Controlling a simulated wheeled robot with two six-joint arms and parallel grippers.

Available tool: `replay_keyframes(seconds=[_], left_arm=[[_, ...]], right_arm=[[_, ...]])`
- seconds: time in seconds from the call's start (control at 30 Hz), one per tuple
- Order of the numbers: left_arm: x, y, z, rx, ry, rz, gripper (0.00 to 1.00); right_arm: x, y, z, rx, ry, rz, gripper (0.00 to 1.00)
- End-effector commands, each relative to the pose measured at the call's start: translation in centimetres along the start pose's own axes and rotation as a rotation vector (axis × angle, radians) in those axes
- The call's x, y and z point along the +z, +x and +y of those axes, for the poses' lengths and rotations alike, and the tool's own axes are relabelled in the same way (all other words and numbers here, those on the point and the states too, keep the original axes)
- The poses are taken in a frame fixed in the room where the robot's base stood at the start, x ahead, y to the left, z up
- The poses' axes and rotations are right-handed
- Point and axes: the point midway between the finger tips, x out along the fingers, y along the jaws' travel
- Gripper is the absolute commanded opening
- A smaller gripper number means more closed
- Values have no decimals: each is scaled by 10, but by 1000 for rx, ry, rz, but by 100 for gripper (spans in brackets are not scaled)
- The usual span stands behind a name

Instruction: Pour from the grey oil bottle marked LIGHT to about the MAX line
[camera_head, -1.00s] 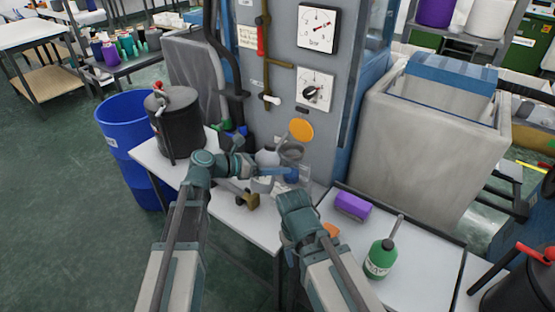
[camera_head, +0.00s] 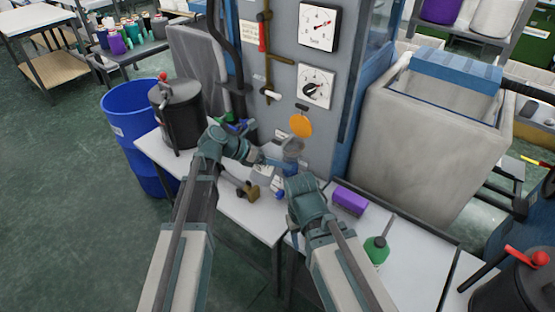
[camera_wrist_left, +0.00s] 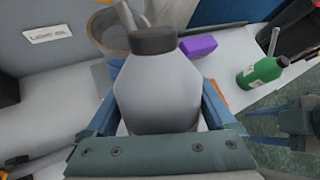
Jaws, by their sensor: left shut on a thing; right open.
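My left gripper (camera_head: 272,163) is shut on the grey oil bottle (camera_wrist_left: 156,92). In the left wrist view the bottle is rounded, with a dark cap, between the blue jaws. In the head view it is mostly hidden by the gripper, and its tilt is hard to tell. A grey oil cup (camera_head: 293,149) is on the machine front just beyond my left gripper; it also shows behind the bottle in the left wrist view (camera_wrist_left: 108,32). I cannot read a MAX line or oil level. My right gripper (camera_head: 283,188) is lower, open, its jaws partly hidden.
A plate reading LIGHT OIL (camera_wrist_left: 52,33) is on the machine. A purple box (camera_head: 350,201) and a green bottle (camera_head: 376,250) stand on the right table. A brass-coloured fitting (camera_head: 248,191) lies on the left table. A black drum (camera_head: 178,115) stands at the back left.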

Motion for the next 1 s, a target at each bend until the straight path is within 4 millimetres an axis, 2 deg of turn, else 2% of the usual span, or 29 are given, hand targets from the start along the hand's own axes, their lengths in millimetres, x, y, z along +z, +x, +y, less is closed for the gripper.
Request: replay_keyframes(seconds=[0.4,0.77,1.0], left_arm=[[6,-6,-3,-1,-29,57,12],[5,-5,-3,-1,-33,64,12],[9,-8,-4,-1,-43,88,12]], right_arm=[[1,-18,2,0,0,0,50],[1,-18,2,0,0,0,50],[2,-26,3,0,0,0,50]])
